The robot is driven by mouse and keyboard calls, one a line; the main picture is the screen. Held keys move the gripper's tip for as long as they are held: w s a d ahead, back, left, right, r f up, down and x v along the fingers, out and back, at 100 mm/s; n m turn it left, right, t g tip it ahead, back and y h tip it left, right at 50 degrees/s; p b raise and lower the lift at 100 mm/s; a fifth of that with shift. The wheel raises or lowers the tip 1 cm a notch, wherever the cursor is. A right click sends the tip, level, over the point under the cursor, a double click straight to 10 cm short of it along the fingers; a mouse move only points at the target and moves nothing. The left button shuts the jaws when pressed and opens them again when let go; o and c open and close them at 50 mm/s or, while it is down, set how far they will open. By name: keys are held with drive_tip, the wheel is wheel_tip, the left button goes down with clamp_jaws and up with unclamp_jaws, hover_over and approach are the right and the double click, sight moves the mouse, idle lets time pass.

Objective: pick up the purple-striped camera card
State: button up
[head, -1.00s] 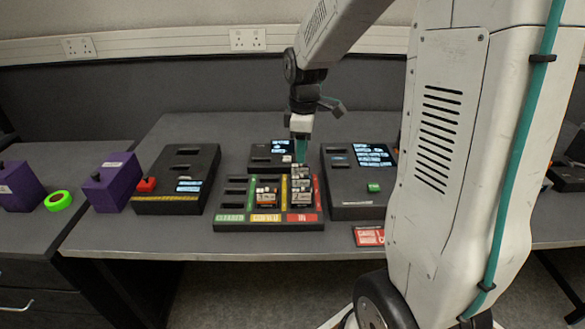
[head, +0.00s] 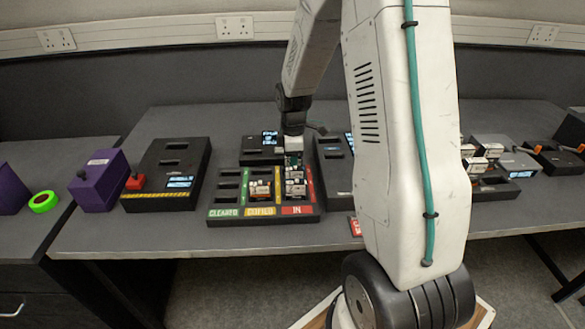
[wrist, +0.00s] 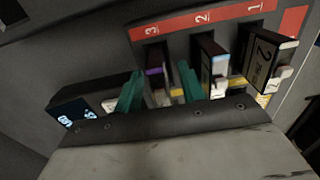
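The purple-striped camera card (wrist: 154,62) stands in a slot of the black tray marked 3 in the wrist view. My gripper (wrist: 161,72) is open, with one green finger on each side of that card. I cannot tell whether either finger touches it. A blue-striped card (wrist: 215,62) stands in the slot marked 2, just right of the right finger. A dark card with a 2 on it (wrist: 265,60) stands at slot 1. In the head view my gripper (head: 293,156) is low over the IN column of the tray (head: 265,211); the purple stripe is not visible there.
A black unit with a small screen (head: 257,150) is close behind the tray. A black box with a red button (head: 135,182) and a purple box (head: 101,182) stand left. More devices (head: 500,165) are on the right.

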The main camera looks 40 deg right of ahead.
clamp_jaws()
